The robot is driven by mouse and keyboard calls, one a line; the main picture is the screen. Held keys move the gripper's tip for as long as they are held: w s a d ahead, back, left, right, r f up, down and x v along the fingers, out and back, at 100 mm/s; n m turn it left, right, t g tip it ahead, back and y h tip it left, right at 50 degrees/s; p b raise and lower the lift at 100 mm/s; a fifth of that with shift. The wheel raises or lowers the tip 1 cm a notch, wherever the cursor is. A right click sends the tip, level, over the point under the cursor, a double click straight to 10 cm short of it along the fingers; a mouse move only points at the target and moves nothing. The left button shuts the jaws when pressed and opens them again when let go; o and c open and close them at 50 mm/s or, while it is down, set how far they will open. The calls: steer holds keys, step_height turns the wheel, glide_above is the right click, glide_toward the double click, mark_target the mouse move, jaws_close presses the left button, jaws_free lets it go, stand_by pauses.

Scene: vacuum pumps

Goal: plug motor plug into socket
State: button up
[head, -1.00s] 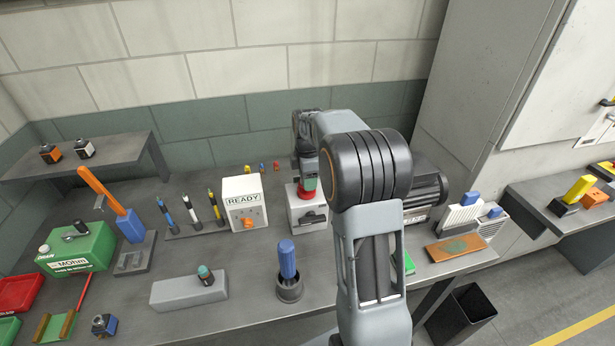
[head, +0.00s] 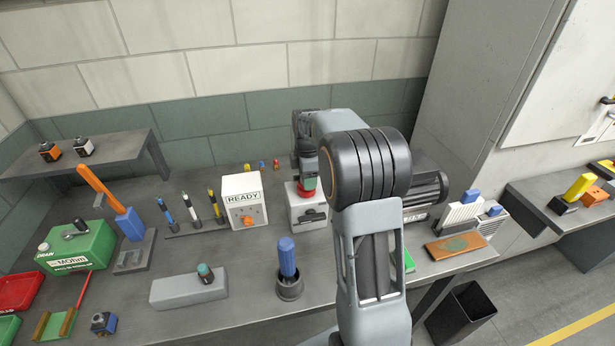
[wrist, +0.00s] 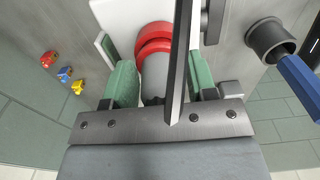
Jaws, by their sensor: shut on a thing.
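The motor plug, with a grey body and red collar (wrist: 153,42), sits between the green finger pads of my gripper (wrist: 160,84) in the wrist view. My gripper is shut on it. In the head view the red collar (head: 307,188) is at the top of the white socket box (head: 301,215), which has a black handle on its front. The plug is at the box; I cannot tell how far it is seated, because my gripper and arm hide the joint. A dark bar crosses the wrist view in front of the plug's right side.
A white READY box (head: 243,203) with an orange knob stands just left. A blue-handled tool in a dark cup (head: 289,288) stands in front. The dark finned motor (head: 428,190) is to the right, partly behind my arm. Small coloured pieces (head: 262,166) lie behind.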

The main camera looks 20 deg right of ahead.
steer(key=shift+f, duration=0.1)
steer(key=o, duration=1.1)
step_height(320, 180, up, 14)
steer(key=shift+f+b, duration=0.1)
steer(key=shift+b, duration=0.4)
stand_by(0.4)
